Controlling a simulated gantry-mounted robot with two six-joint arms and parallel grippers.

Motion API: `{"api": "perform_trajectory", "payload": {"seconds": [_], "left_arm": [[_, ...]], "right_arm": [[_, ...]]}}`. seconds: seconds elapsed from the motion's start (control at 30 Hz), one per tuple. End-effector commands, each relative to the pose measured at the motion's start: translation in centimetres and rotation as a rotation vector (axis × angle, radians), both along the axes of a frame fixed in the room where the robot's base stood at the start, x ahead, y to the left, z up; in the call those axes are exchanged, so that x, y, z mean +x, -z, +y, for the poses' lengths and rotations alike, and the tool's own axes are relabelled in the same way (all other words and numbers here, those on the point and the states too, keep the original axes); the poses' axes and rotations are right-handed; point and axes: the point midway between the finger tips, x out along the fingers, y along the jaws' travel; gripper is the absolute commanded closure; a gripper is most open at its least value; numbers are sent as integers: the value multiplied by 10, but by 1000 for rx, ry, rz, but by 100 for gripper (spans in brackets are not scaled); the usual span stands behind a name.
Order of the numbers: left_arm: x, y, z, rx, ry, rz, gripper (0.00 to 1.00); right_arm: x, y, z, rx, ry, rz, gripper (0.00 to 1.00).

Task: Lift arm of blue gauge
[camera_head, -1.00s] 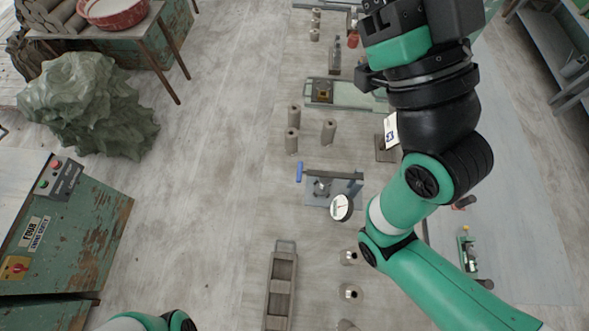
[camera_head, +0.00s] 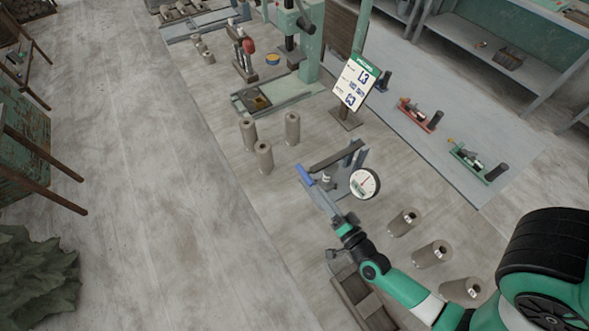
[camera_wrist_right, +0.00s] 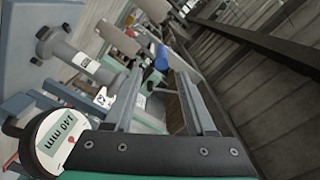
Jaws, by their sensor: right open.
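The blue gauge stands on the work strip in the middle of the head view, with a slate-grey frame (camera_head: 352,170) and a round white dial (camera_head: 364,184). Its dark arm (camera_head: 338,155) ends in a blue handle (camera_head: 305,176) on the left. My right gripper (camera_head: 320,194) is open, its fingers pointing at the handle from just below it in the picture. In the right wrist view the blue handle (camera_wrist_right: 161,57) shows beyond and between the two open fingertips (camera_wrist_right: 160,72); contact cannot be told. The dial (camera_wrist_right: 48,140) is at lower left there. My left gripper is out of view.
A long tray (camera_head: 362,300) lies under my right arm. Red (camera_head: 418,114) and green gauges (camera_head: 478,162) stand at right.

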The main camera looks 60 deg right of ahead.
Motion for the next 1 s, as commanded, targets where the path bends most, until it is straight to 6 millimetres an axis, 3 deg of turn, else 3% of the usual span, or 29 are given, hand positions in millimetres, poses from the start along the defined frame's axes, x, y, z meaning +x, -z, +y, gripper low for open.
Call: {"api": "perform_trajectory", "payload": {"seconds": [0.17, 0.4, 0.6, 0.97, 1.0], "left_arm": [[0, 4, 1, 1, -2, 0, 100], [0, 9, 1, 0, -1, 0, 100], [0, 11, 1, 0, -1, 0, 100], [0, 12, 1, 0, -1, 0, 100], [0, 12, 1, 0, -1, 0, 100]], "right_arm": [[18, 0, -11, -3, 1, -2, 44], [64, -1, -39, -3, -1, -3, 44], [92, -1, -56, -3, -2, -1, 44], [99, -1, -60, -3, -4, 2, 44], [99, -1, -60, -3, -4, 2, 51]]}}
